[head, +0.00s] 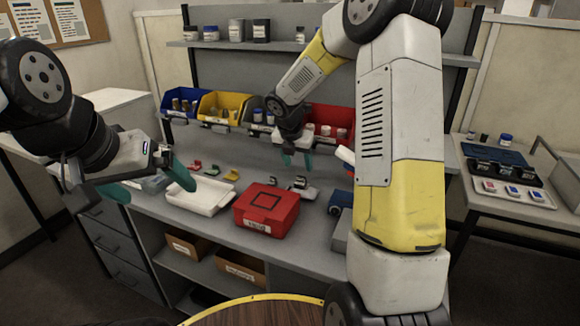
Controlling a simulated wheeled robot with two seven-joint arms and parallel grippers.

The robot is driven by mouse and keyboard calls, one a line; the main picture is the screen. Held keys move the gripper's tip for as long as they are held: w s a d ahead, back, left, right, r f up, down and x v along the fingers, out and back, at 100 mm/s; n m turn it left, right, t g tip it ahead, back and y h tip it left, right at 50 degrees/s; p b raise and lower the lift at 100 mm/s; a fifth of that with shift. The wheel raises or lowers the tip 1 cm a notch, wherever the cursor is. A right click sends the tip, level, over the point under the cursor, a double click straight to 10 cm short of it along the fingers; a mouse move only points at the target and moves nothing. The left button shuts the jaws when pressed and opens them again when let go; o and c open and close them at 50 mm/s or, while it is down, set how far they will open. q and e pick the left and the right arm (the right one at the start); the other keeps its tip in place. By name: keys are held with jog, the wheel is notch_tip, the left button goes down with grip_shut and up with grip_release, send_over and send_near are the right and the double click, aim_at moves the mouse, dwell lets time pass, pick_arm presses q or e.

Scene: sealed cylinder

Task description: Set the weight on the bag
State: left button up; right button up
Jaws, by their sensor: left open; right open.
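A red, box-like item (266,209) with a dark square outline on top and a white label on its front lies at the middle front of the workbench; it may be the bag. A small grey and dark item (301,186) stands just behind it; I cannot tell whether it is the weight. My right gripper (298,159) is open, fingers down, above and behind the red item, over the small grey item, with a gap between. My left gripper (150,184) is open and empty at the left end of the bench, left of the white tray.
A white tray (200,196) lies left of the red item. Small red, green and yellow items (231,175) lie behind it. Blue, yellow and red bins (223,106) line the back. A side table (505,200) at right holds a dark case. My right arm hides the bench's right part.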

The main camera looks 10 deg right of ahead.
jog(key=s+r+m, duration=0.7)
jog(key=s+r, duration=0.2)
jog(key=r, duration=0.2)
jog(key=s+a+r+m+t+y, duration=0.1)
jog(key=s+r+m+y, duration=0.1)
jog(key=s+m, duration=0.8)
jog(key=s+a+r+m+t+y, duration=0.1)
jog(key=s+a+r+m+y, duration=0.1)
jog(key=s+m, duration=0.9)
jog(key=shift+s+r+m+y, duration=0.3)
jog(key=shift+s+r+y, duration=0.1)
jog(key=shift+r, duration=0.3)
